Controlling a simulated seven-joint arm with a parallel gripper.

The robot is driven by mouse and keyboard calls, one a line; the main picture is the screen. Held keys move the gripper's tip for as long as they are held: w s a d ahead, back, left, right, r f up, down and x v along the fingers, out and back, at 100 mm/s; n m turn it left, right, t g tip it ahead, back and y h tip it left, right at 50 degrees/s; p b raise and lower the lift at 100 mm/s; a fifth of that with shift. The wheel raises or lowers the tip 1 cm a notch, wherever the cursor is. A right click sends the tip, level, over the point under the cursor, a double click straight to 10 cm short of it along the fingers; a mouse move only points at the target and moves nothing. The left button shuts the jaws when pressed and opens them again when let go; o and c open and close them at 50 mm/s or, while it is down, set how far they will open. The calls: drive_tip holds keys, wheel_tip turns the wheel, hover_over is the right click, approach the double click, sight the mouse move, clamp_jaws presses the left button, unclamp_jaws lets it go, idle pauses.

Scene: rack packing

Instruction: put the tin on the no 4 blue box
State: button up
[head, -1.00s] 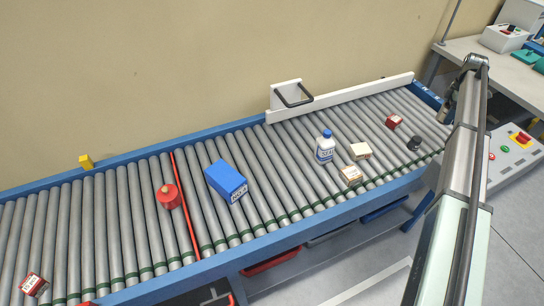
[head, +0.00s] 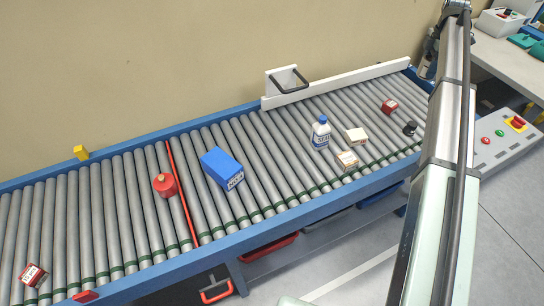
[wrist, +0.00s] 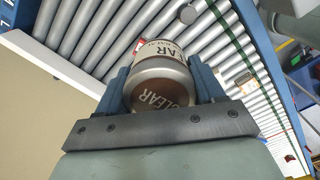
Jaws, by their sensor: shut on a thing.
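In the wrist view the tin (wrist: 160,88), metallic with a brown and white band reading CLEAR, sits between the two blue-grey fingers of my gripper (wrist: 162,80). The fingers are shut on its sides. The conveyor rollers show beyond it. The blue box (head: 221,166) with a white label on its front side lies on the rollers in the head view, right of the red line; its label is small but appears to read NO 4. In the head view my gripper is at the upper right, far from the blue box, and the tin cannot be made out there.
A red round container (head: 165,185) stands left of the blue box. Bare rollers surround the blue box.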

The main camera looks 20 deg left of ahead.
drive_tip(key=s+a+n, duration=0.2)
drive_tip(key=s+a, duration=0.2)
drive_tip(key=a, duration=0.7)
drive_tip(key=s+a+n, duration=0.2)
drive_tip(key=s+a, duration=0.2)
drive_tip(key=a, duration=0.6)
drive_tip(key=n, duration=1.2)
hover_over(221, 162)
wheel_tip(221, 162, down, 4)
drive_tip(key=f, duration=0.1)
drive_tip(key=shift+f, duration=5.1)
drive_tip(key=shift+f, duration=0.15)
drive_tip(key=o, duration=1.1)
